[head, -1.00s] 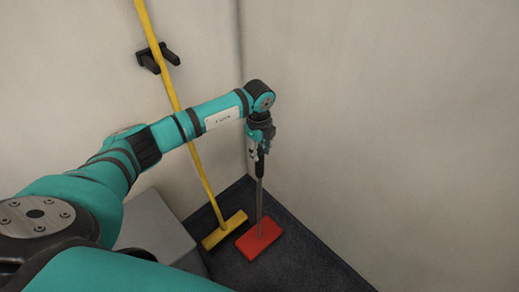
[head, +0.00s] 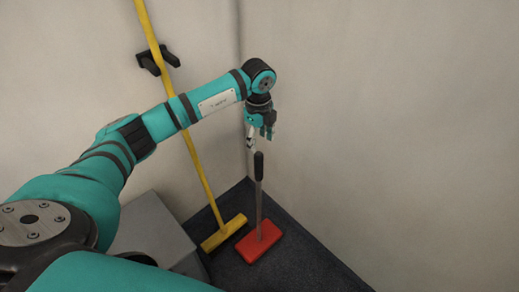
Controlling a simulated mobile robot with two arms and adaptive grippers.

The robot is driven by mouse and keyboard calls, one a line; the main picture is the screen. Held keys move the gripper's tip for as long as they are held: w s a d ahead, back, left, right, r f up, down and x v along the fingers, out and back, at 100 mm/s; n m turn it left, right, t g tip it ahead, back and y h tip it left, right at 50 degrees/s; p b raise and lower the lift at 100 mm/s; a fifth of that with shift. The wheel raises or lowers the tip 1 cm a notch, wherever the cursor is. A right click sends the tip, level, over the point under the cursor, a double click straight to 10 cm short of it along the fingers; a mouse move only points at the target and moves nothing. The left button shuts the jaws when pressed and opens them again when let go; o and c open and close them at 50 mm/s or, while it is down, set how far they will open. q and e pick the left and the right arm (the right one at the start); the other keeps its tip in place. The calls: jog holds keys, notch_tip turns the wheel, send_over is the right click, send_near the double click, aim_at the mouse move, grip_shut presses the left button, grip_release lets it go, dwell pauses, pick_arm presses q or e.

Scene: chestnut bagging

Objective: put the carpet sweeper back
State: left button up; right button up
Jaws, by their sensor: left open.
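The carpet sweeper has a red head (head: 259,243) resting on the dark floor in the corner. Its thin grey handle (head: 259,203) stands upright and ends in a black grip (head: 259,166). My left gripper (head: 262,137) is open and empty, pointing down just above the black grip, with a small gap between them. My right gripper is not in view.
A yellow broom (head: 186,130) leans in the corner just left of the sweeper, by a black wall holder (head: 158,60). A grey box (head: 150,232) stands on the floor at left. Walls close in the corner; dark floor (head: 305,262) is free at the right.

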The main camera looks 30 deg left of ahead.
pick_arm(q)
notch_tip(320, 180, up, 6)
jog(key=shift+s+f, duration=0.1)
jog(key=shift+f, duration=0.1)
